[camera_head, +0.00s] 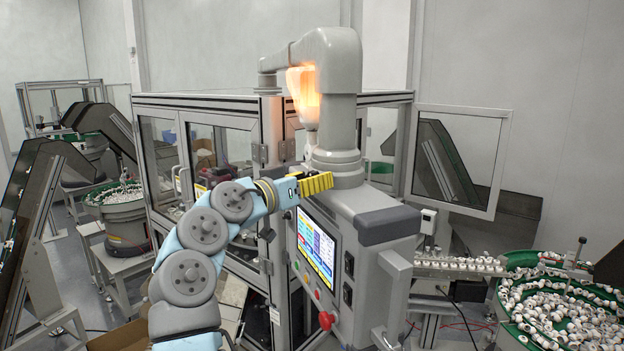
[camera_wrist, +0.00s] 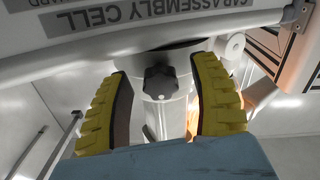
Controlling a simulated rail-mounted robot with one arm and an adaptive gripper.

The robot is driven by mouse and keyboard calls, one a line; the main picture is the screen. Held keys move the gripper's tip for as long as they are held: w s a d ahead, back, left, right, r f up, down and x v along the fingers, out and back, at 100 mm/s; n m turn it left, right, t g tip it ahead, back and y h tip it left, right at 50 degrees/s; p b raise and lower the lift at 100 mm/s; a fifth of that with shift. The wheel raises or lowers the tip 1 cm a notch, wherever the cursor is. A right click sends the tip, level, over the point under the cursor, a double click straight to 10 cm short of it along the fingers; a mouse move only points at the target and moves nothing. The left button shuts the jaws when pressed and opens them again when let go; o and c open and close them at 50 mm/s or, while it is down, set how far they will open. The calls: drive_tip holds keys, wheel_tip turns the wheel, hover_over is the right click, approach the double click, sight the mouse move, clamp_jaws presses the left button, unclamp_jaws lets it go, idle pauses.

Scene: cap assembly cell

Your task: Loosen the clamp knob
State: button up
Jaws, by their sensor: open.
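The clamp knob (camera_wrist: 161,83) is a black, lobed knob on a pale cylindrical part in the wrist view, below a dark round collar. My gripper (camera_wrist: 161,76) is open, with one yellow ribbed finger left of the knob and one right of it. Gaps show between the knob and both fingers. In the head view my gripper (camera_head: 322,183) points right, close to the grey column above the control panel. I cannot make out the knob in the head view.
A control panel with a lit screen (camera_head: 316,246) and a red button (camera_head: 326,320) is below my gripper. A framed glass enclosure (camera_head: 208,115) stands behind. A green-lined bowl of small white caps (camera_head: 565,305) is at right. An open window panel (camera_head: 458,160) juts out at upper right.

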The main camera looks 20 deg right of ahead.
clamp_jaws()
drive_tip(key=shift+f+n+b, duration=0.1)
drive_tip(key=shift+n+b, duration=0.2)
drive_tip(key=shift+b, duration=0.05)
drive_tip(key=shift+f+n+b, duration=0.1)
drive_tip(key=shift+n+b, duration=0.55)
drive_tip(key=shift+n, duration=0.25)
drive_tip(key=shift+n+b, duration=0.75)
drive_tip(key=shift+n, duration=0.95)
